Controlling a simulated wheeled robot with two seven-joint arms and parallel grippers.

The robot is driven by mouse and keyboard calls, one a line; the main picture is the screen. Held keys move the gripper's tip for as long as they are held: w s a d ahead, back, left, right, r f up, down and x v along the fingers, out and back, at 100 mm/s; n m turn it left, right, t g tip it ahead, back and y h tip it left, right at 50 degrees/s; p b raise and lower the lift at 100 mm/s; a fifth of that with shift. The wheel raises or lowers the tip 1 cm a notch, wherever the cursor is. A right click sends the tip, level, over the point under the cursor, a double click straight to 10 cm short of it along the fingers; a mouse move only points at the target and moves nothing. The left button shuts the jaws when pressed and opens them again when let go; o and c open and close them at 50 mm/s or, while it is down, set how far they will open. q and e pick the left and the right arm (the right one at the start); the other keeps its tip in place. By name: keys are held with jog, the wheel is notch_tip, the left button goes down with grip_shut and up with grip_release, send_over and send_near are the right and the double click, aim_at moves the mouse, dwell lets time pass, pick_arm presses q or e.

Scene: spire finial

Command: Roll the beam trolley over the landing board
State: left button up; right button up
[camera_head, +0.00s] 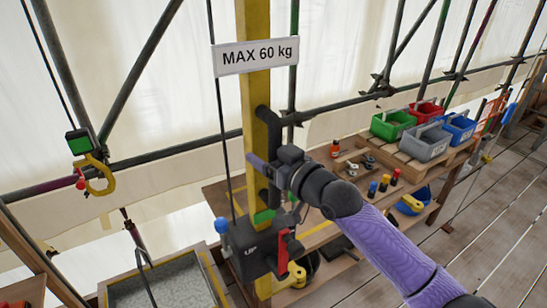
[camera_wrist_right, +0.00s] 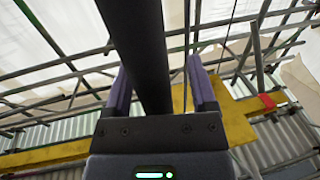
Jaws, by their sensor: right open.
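A yellow beam (camera_head: 255,60) runs down the middle of the head view, with a dark bar handle (camera_head: 262,118) on its side. My right gripper (camera_head: 262,172) is at this handle. In the right wrist view the purple fingers of this gripper (camera_wrist_right: 165,90) stand apart, with the dark bar (camera_wrist_right: 145,50) between them. I cannot tell whether they touch it. Below is a dark box (camera_head: 250,245) marked UP, with a green part and a red lever. I cannot clearly tell which part is the trolley. My left gripper is not in view.
A MAX 60 kg sign (camera_head: 255,56) is on the beam. A yellow hook (camera_head: 98,178) hangs at left. Dark scaffold poles (camera_head: 180,150) cross behind. A wooden bench (camera_head: 350,200) at right holds coloured bins (camera_head: 428,142) and small items. The plank floor (camera_head: 480,235) at right looks clear.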

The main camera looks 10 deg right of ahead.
jog(key=b+v, duration=0.2)
jog(key=v, duration=0.7)
jog(key=shift+s, duration=0.35)
jog(key=shift+d, duration=0.15)
